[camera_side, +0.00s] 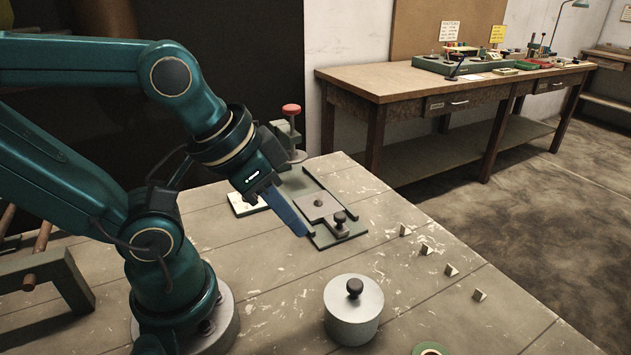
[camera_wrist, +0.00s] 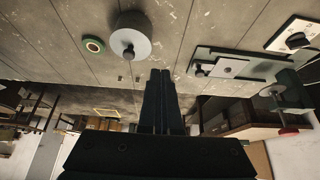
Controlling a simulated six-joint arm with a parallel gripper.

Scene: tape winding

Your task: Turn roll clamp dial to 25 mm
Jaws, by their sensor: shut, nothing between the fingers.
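A white plate with a black dial (camera_wrist: 297,41) shows at the upper right of the wrist view. I take it for the roll clamp dial; its markings are too small to read. In the side view part of the white plate (camera_side: 240,206) shows, and my arm hides the dial. My gripper (camera_side: 303,233) is shut and empty, pointing down to the right, its tips in front of the left edge of the green fixture. In the wrist view my gripper (camera_wrist: 160,73) is well apart from the dial.
The green fixture (camera_side: 352,231) carries a grey square plate and a black knob. A red-topped post (camera_side: 291,125) stands behind. A grey cylinder with a black knob (camera_side: 353,312), a green ring (camera_side: 429,349) and several small wedges (camera_side: 450,270) are on the table.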

